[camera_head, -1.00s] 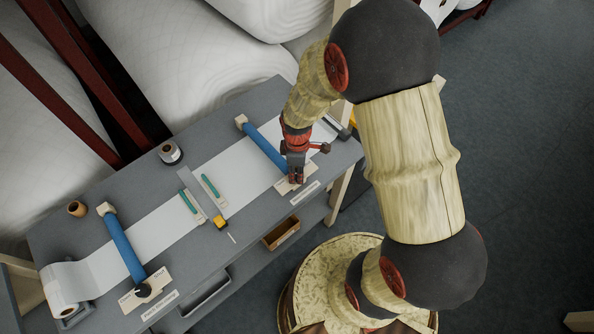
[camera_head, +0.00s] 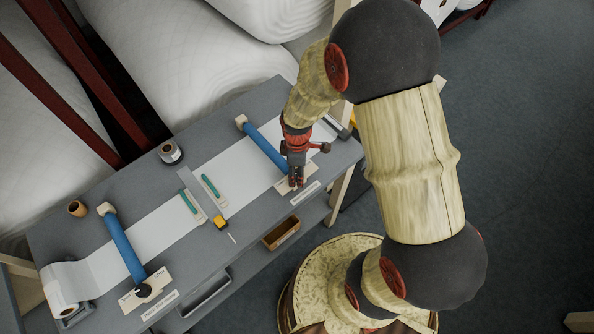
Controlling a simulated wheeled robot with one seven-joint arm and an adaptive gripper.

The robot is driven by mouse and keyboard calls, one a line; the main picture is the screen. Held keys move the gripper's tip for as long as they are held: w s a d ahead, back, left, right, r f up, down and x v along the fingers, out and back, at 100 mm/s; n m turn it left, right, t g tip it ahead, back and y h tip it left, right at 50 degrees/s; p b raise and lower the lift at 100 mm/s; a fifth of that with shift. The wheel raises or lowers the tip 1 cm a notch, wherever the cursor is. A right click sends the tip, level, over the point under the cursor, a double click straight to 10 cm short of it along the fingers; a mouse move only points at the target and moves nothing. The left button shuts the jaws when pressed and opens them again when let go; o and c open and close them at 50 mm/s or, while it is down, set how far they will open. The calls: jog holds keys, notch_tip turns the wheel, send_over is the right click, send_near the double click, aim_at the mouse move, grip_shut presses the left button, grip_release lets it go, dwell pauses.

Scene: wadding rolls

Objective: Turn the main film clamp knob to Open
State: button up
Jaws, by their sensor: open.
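A blue clamp roller (camera_head: 265,145) lies across the white film strip at the right of the table. Its near end sits by a pale plate (camera_head: 282,187). My gripper (camera_head: 296,184) points down over this plate with its fingers apart. The gripper covers the place of a knob there, so I cannot see the knob or its setting, nor tell whether the fingers touch it. A second blue roller (camera_head: 122,245) at the left has a black knob (camera_head: 143,290) on a pale plate with small lettering on both sides. The front label (camera_head: 305,193) by the right roller is too small to read.
A film roll (camera_head: 62,290) lies at the table's left end. Green-handled strips (camera_head: 211,187), a yellow block (camera_head: 221,222) and a small white stick (camera_head: 232,238) lie mid-table. A dark-and-white spool (camera_head: 170,153) and a brown cup (camera_head: 76,208) stand behind. Large white rolls back the table.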

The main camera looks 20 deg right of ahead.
notch_tip(320, 180, up, 12)
dwell(0.6)
dwell(0.5)
